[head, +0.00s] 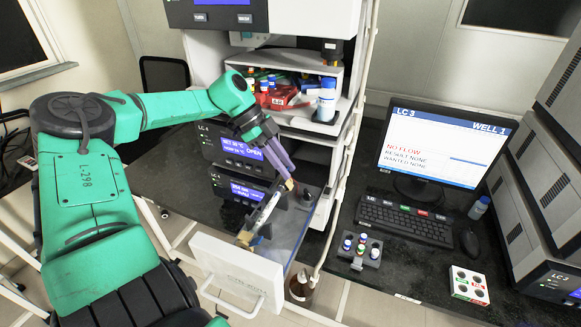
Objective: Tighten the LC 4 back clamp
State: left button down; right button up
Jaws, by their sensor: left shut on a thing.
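The stack marked LC 4 (203,128) stands left of centre, its display reading OPEN. A slim silver column (267,208) lies slanted in front of it, above the lowered white door (238,270). A brass-coloured end piece, which looks like the back clamp (290,185), is at the column's far end. A similar brass piece (245,237) is at the near end. My left gripper (286,178) reaches down from the upper left, its purple fingers shut at the far brass piece. The fingers partly hide that piece, so its tightness cannot be told. My right gripper is out of view.
A shelf above holds a red tray (284,98) and bottles, including a white one (327,99). A vial rack (360,251), keyboard (405,218) and monitor (446,145) reading "LC 3 NO FLOW" stand right. A brown bottle (300,287) is below the door.

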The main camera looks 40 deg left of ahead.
pick_arm(q)
jog(key=shift+s+a+f+t+h+b, duration=0.3)
jog(key=shift+a+f+h+b, duration=0.2)
jog(key=shift+h, duration=0.4)
jog(key=shift+s+a+f+t+h+b, duration=0.2)
jog(key=shift+a+f+t+h+b, duration=0.3)
jog(key=shift+h+b, duration=1.6)
jog(key=shift+s+a+f+t+h+b, duration=0.2)
jog(key=shift+a+t+h+b, duration=0.4)
jog(key=shift+b, duration=2.8)
jog(key=shift+s+a+f+t+h+b, duration=0.15)
jog(key=shift+a+f+t+h+b, duration=0.3)
jog(key=shift+h+b, duration=1.7)
jog(key=shift+a+y+b, duration=0.15)
jog(key=shift+y+b, duration=0.4)
jog(key=shift+y, duration=0.1)
jog(key=c, duration=0.7)
grip_release()
jog(key=shift+r, duration=0.15)
jog(key=shift+r, duration=0.1)
